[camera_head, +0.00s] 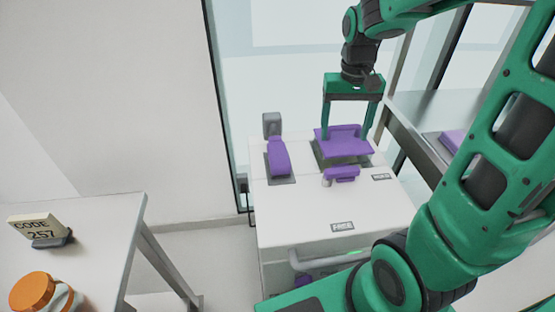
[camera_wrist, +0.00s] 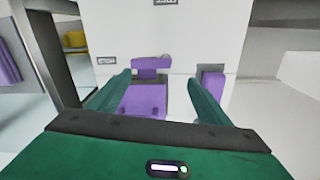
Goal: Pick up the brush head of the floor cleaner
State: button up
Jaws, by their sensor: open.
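My gripper (camera_head: 346,137) is open, pointing down over the back of a white cabinet top. A wide purple part (camera_head: 344,147), which looks like the brush head, lies between its fingers over a dark recess. In the wrist view the same part (camera_wrist: 142,100) shows between the two green fingers (camera_wrist: 158,80). The fingers are on either side of it; I cannot tell whether they touch it. A small purple piece (camera_head: 342,174) sits in front of it. A purple upright piece (camera_head: 278,158) stands on a grey base to the left. The wide part's underside is hidden.
The white cabinet top (camera_head: 300,215) is clear in front, with small labels. A grey block (camera_head: 271,124) stands at its back left. A metal shelf (camera_head: 410,112) is close on the right, with a purple item (camera_head: 452,140). A white table (camera_head: 90,230) stands at left.

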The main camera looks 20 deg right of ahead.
jog(key=w+a+f+n, duration=0.1)
jog(key=w+a+f, duration=0.4)
jog(key=w, duration=0.4)
jog(key=n, duration=0.1)
send_near(278, 153)
jog(key=shift+d+f, duration=0.3)
jog(key=shift+d, duration=0.3)
jog(key=shift+w+a+f, duration=0.1)
jog(key=shift+a+f, duration=0.05)
jog(key=shift+f, duration=0.05)
jog(key=f, duration=1)
jog(key=shift+a+f, duration=0.25)
jog(key=shift+f, duration=0.05)
jog(key=c, duration=1.4)
jog(key=shift+r, duration=0.15)
